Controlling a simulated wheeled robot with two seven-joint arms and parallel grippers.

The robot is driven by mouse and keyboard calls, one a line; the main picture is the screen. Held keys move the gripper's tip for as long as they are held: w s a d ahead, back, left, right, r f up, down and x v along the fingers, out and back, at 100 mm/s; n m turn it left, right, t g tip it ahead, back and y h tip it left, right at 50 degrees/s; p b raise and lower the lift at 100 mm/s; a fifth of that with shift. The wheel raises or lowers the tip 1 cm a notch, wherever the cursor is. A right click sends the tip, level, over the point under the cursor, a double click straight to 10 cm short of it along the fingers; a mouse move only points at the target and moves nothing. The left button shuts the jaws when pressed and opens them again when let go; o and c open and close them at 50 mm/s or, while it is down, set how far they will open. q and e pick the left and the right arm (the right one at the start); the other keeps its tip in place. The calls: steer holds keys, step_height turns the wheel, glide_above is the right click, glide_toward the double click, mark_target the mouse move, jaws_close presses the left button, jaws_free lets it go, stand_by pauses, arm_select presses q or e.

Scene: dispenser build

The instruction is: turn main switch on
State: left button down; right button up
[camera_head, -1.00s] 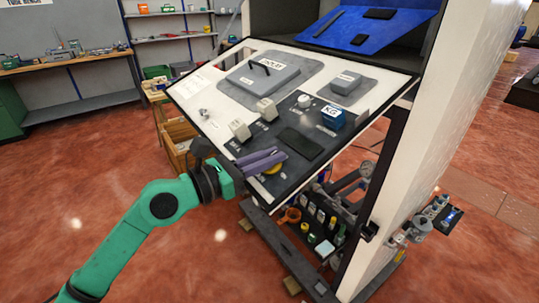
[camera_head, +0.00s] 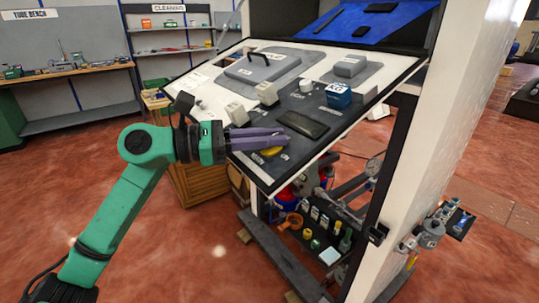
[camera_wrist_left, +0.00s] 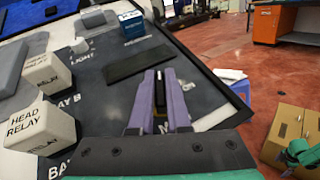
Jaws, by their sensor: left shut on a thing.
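The main switch shows as a yellow round base (camera_head: 272,152) on the dark part of the sloping control panel (camera_head: 310,103), near its lower front edge. Small labels lie beside it; "ON" is to its right. My left gripper (camera_head: 285,138), with purple fingers, reaches in from the left over the switch. It also shows in the left wrist view (camera_wrist_left: 161,90), with a dark narrow piece between its fingers. The jaws are shut on this piece, which appears to be the switch's handle. The fingers hide most of it, so its turn angle cannot be read.
White head relay blocks (camera_head: 236,113) stand on the panel left of my fingers. A dark flat plate (camera_head: 303,123) and a blue block (camera_head: 338,95) are to the right. Under the panel is a rack of bottles and pipes. A cardboard box (camera_wrist_left: 290,138) stands on the floor.

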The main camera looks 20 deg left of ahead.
arm_select(q)
steer(key=m+g+h, duration=0.1)
steer(key=m+g, duration=0.2)
steer(key=shift+r+g, duration=0.1)
steer(key=shift+g, duration=0.3)
steer(key=shift+s+m+g+p, duration=0.1)
steer(key=shift+m+g+p, duration=0.35)
steer(key=shift+m+g, duration=1.4)
steer(key=c, duration=0.9)
jaws_free()
